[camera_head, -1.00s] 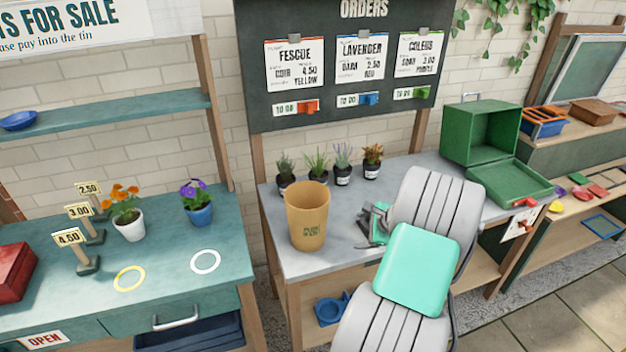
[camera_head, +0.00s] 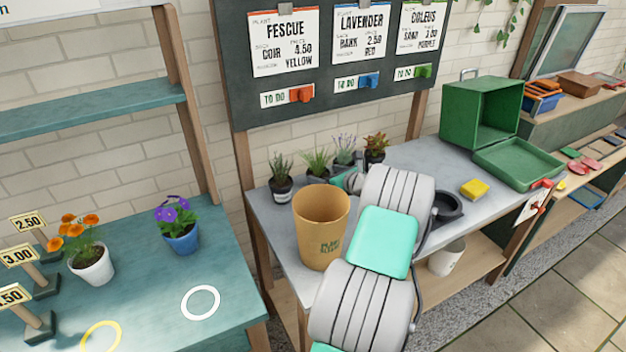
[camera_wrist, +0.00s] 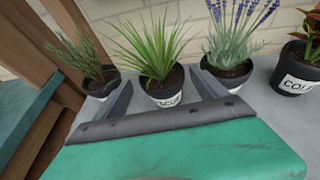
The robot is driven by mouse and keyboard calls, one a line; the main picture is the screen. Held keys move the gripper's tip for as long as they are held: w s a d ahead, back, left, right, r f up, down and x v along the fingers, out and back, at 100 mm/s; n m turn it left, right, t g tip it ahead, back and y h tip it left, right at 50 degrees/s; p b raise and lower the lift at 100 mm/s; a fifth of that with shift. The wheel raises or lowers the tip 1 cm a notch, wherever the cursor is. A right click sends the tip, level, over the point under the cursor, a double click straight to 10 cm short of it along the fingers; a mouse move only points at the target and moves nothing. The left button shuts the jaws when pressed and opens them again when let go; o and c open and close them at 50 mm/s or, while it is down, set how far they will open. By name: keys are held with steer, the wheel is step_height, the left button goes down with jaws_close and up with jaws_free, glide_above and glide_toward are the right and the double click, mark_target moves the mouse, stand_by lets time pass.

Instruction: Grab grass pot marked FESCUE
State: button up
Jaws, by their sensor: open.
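The grass pot marked FESCUE (camera_wrist: 168,92) is a small black pot with spiky green grass, second from left in the row. Its white label is partly hidden by my gripper, and only its last letters show. It also stands behind the tan bin in the head view (camera_head: 318,165). My gripper (camera_wrist: 163,88) is open, with one finger on each side of this pot's front. I cannot tell whether the fingers touch it.
A dark-leaved pot (camera_wrist: 95,75) stands close left, a lavender pot (camera_wrist: 228,70) close right, and a coleus pot (camera_wrist: 300,75) farther right. The tan bin (camera_head: 320,225) stands in front on the grey bench (camera_head: 425,158). A yellow block (camera_head: 474,188) and green case (camera_head: 480,110) lie right.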

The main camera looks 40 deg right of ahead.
mark_target(320, 174)
steer(key=x, duration=0.6)
steer(key=shift+s+f+p, duration=0.2)
steer(key=shift+f+p, duration=0.1)
steer(key=shift+p, duration=0.1)
steer(key=c, duration=1.3)
steer(key=shift+r, duration=0.1)
steer(key=shift+c, duration=0.9)
